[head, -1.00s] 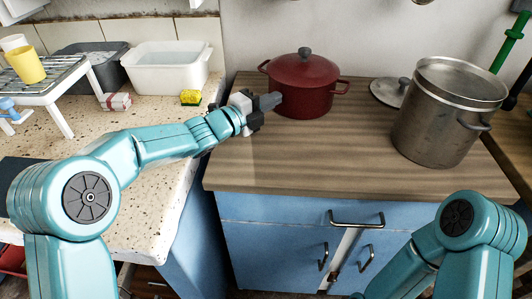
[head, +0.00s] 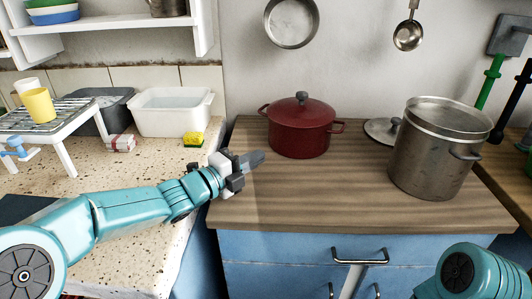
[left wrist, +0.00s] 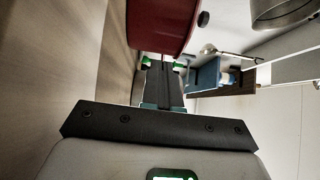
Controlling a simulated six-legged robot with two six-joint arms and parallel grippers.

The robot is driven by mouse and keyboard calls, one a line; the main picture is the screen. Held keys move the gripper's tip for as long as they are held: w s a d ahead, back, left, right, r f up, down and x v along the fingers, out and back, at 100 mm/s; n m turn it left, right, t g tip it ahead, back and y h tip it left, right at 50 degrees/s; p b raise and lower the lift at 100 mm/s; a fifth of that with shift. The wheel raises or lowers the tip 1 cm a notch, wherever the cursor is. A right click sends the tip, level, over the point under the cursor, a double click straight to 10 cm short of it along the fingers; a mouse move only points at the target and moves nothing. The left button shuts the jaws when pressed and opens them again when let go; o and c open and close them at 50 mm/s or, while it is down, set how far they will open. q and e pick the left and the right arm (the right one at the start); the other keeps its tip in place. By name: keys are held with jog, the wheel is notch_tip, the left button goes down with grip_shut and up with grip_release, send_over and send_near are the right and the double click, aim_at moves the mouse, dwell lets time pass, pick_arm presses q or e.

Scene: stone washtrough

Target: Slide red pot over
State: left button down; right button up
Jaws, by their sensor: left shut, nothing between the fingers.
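The red pot (head: 301,128) stands upright with its lid on, near the back of the wooden counter (head: 300,200). Its two side handles point left and right. My left gripper (head: 254,161) is shut and empty, just left of the pot and a little in front of it, with a small gap between them in the head view. In the left wrist view the fingers (left wrist: 163,80) show closed together, and the pot (left wrist: 160,25) is at the top. Of my right arm only a part shows at the lower right; its gripper is out of view.
A large steel pot (head: 436,155) stands right of the red pot, with a loose lid (head: 381,131) between them. On the left are a white basin (head: 170,112), a yellow sponge (head: 193,139) and a rack with a yellow cup (head: 38,105). The counter's front middle is clear.

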pick_arm(q)
jog(key=v, duration=0.4)
jog(key=shift+r, duration=0.1)
jog(key=shift+a, duration=0.1)
jog(key=shift+s, duration=0.1)
